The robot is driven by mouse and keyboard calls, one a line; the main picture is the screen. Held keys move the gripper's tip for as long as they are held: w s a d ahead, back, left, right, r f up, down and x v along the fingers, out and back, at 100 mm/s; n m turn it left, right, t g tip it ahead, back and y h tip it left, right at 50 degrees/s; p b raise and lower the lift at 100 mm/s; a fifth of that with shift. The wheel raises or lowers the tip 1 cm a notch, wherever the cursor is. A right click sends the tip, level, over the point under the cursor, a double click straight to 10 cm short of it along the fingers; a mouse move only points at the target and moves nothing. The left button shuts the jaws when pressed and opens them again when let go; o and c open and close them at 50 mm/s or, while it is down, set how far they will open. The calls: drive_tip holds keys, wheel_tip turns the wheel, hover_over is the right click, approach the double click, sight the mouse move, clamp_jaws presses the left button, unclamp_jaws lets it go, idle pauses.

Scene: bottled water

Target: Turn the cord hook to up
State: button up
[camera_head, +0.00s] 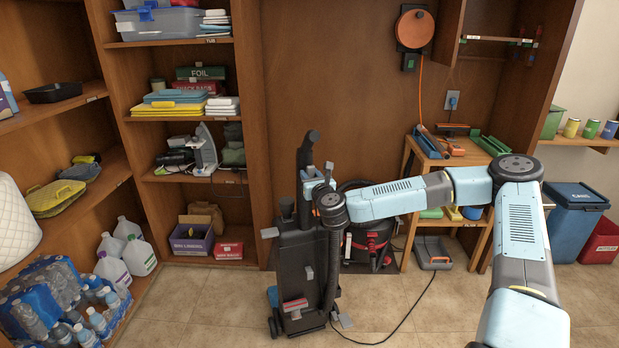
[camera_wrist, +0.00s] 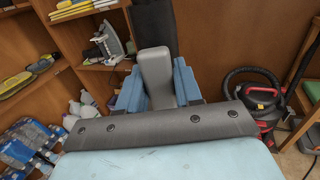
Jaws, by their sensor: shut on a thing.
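The upright vacuum cleaner (camera_head: 300,255) stands on the tiled floor in the middle of the head view, dark grey with its handle at the top. My gripper (camera_head: 316,186) is at its upper part, below the handle. In the wrist view the blue fingers of my gripper (camera_wrist: 159,90) are shut on a grey, rounded block, the cord hook (camera_wrist: 156,68), with one finger on each side. The dark body of the cleaner is behind it. My wrist largely hides the hook in the head view, so its exact direction cannot be told there.
A red and black canister vacuum (camera_head: 372,238) stands behind to the right, also in the wrist view (camera_wrist: 262,100). A black cord (camera_head: 408,312) lies on the floor. Wooden shelves (camera_head: 180,118) stand at left. A small wooden table (camera_head: 440,158) is at right. The front floor is clear.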

drive_tip(key=shift+f, duration=0.15)
drive_tip(key=o, duration=1)
drive_tip(key=shift+c, duration=0.2)
drive_tip(key=v, duration=1.3)
drive_tip(key=shift+s, duration=0.3)
